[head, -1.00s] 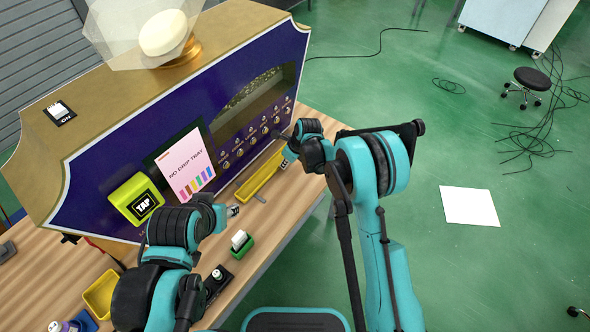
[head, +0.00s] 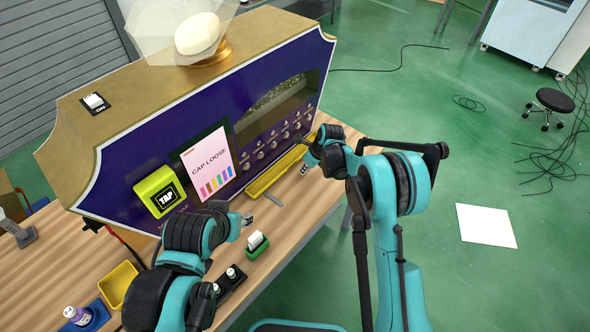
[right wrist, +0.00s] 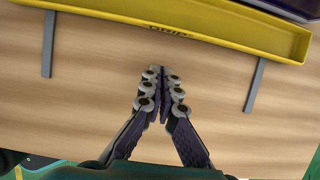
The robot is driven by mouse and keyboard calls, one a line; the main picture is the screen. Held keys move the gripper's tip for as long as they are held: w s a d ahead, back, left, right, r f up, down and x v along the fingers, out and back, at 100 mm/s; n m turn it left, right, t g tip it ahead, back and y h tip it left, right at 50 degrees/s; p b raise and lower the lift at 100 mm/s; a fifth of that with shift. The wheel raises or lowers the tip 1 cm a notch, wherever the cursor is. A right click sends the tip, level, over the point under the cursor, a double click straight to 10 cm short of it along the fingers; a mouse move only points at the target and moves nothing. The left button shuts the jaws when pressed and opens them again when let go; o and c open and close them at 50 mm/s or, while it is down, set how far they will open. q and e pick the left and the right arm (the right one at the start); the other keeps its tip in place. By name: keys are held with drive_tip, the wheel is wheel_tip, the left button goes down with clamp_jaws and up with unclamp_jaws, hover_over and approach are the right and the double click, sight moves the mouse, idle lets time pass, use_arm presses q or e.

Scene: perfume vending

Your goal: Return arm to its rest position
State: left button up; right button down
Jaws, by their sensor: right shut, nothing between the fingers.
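My right arm comes in from the right in the head view, and its gripper (head: 305,168) is near the right end of the yellow drip tray (head: 262,184). In the right wrist view the right gripper (right wrist: 163,72) is shut and empty above the wooden table, apart from the yellow tray (right wrist: 215,27) in that picture. The tray lies along the foot of the purple vending machine (head: 150,150). My left gripper (head: 247,219) is low over the table in front of the machine; its fingers are too small to read. The machine's screen (head: 208,168) reads "CAP LOOSE".
A green holder (head: 258,248) with a white item and a black holder (head: 232,282) with small bottles stand near my left gripper. A yellow bin (head: 118,284) and a blue holder (head: 92,318) with a purple bottle are at lower left.

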drive_tip(key=p+v, duration=0.3)
drive_tip(key=v, duration=0.6)
drive_tip(key=shift+r, duration=0.35)
drive_tip(key=s+d+r+n+t+h, duration=0.1)
drive_tip(key=s+d+r+n, duration=0.5)
drive_tip(key=s+r, duration=0.15)
drive_tip(key=s+d+r+n+t+h, duration=0.1)
drive_tip(key=s+d+r+n, duration=0.5)
drive_tip(key=r, duration=0.3)
drive_tip(key=s+d+n+t, duration=0.1)
drive_tip(key=s+d+n, duration=0.2)
drive_tip(key=s+n, duration=0.3)
drive_tip(key=s+d+n+t+h, duration=0.1)
drive_tip(key=s+d+n, duration=0.2)
drive_tip(key=s+n, duration=0.4)
drive_tip(key=s, duration=0.5)
drive_tip(key=shift+d+t+h, duration=0.25)
drive_tip(key=shift+t+h, duration=0.05)
drive_tip(key=shift+f, duration=0.1)
